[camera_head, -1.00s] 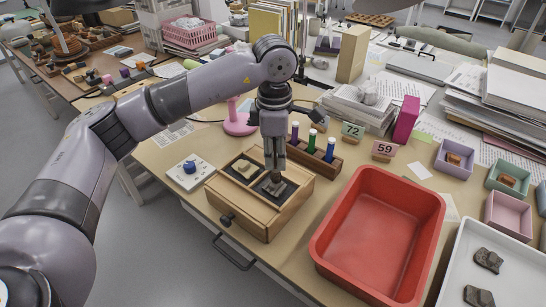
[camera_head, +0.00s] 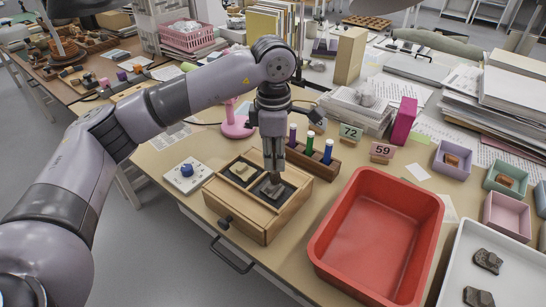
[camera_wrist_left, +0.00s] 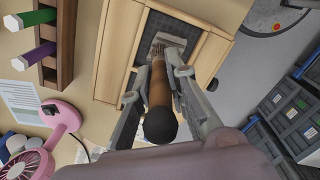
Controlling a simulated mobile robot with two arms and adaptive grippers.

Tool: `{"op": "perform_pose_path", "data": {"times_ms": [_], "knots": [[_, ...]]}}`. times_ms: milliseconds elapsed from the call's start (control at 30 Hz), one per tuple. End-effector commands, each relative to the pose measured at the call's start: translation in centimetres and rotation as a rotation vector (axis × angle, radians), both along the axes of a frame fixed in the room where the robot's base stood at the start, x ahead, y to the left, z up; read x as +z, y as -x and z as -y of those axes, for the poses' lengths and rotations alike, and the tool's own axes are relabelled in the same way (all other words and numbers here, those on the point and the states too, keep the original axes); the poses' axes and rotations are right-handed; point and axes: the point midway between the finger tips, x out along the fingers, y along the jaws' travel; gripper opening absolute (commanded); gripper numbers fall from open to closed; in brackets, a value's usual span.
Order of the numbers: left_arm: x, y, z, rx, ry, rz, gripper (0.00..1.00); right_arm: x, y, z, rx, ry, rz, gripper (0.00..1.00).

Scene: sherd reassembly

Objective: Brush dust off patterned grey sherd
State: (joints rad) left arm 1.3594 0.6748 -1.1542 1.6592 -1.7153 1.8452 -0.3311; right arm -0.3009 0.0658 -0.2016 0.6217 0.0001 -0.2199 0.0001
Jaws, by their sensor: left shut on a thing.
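The grey sherd (camera_head: 271,188) lies on a dark pad in the right compartment of a wooden box (camera_head: 254,223). It also shows in the left wrist view (camera_wrist_left: 172,39), partly behind the brush; its pattern is too small to make out. My left gripper (camera_head: 273,166) is above this compartment, pointing down. In the left wrist view the gripper (camera_wrist_left: 157,84) is shut on a brush (camera_wrist_left: 159,92) with a brown handle and a dark end. The brush tip is at the sherd; I cannot tell whether it touches. My right gripper is not in view.
A pale piece (camera_head: 243,171) lies in the box's left compartment. A rack (camera_head: 313,160) of coloured tubes stands behind the box. A red tray (camera_head: 377,246) stands to the right.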

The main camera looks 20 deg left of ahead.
Motion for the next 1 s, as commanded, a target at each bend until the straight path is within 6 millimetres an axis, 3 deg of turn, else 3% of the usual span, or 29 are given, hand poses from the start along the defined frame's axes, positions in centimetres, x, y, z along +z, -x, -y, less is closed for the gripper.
{"op": "perform_pose_path", "data": {"times_ms": [233, 500, 700, 1000], "knots": [[0.9, 0.0, 0.0, 0.0, 0.001, 0.001, 0.0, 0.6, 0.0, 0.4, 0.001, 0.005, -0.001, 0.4], [3.7, 0.0, -0.1, 0.0, 0.0, 0.001, 0.0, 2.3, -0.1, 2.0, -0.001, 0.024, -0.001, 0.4], [5.7, 0.0, -0.1, 0.001, 0.001, 0.001, 0.0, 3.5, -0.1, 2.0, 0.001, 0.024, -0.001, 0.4], [6.0, 0.1, -0.1, 0.0, 0.001, -0.001, 0.0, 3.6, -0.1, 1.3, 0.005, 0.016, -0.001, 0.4]]}}
